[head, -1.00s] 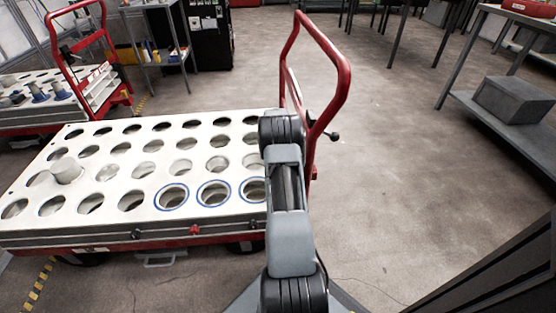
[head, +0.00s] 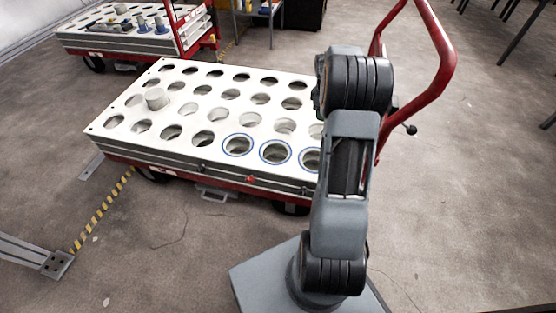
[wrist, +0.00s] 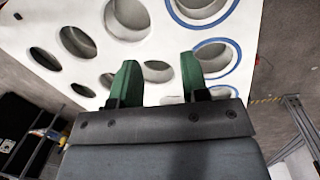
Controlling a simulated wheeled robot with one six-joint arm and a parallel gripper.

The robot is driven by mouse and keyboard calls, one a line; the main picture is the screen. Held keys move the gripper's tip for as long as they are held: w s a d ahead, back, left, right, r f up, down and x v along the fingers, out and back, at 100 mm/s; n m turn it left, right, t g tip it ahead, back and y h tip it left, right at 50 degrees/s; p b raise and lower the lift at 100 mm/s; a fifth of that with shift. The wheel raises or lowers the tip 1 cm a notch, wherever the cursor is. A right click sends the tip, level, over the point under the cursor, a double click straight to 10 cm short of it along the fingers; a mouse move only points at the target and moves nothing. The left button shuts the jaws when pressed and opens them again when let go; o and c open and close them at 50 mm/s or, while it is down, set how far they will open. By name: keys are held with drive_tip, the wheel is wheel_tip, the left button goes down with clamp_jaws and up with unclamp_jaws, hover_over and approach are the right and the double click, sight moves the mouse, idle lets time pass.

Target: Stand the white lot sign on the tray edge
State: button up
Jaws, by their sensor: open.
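The tray is a white slab with rows of round holes (head: 182,71) on a red-framed cart. In the head view it lies left of my arm; its near edge faces me. The wrist view shows its white surface (wrist: 75,12) and holes beyond the fingers. My gripper (wrist: 158,78) is open, with two green fingers apart and nothing clearly held between them. In the head view my arm hides the gripper and the tray's near right corner. I cannot make out a white lot sign in either view.
Several near holes have blue rims (head: 238,145). The cart's red handle (head: 440,60) rises behind my arm. A second cart (head: 120,42) with parts stands at the back left. Floor is clear at the right.

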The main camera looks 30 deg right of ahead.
drive_tip(key=s+a+r+m+t, duration=0.1)
drive_tip(key=s+a+r+m, duration=0.2)
drive_tip(key=a, duration=0.6)
drive_tip(key=s+a+r+m+t, duration=0.1)
drive_tip(key=s+a+r, duration=0.2)
drive_tip(key=a+r, duration=0.35)
drive_tip(key=s+a+f+m+y, duration=0.1)
drive_tip(key=s+a+f+m, duration=0.1)
drive_tip(key=s+a, duration=1)
drive_tip(key=shift+s+a+m+t, duration=0.2)
drive_tip(key=shift+m+t, duration=0.2)
drive_tip(key=shift+m, duration=0.4)
wheel_tip(320, 180, up, 50)
drive_tip(key=t+p, duration=0.2)
drive_tip(key=p, duration=4.3)
drive_tip(key=shift+s+r, duration=0.25)
drive_tip(key=shift+s, duration=0.05)
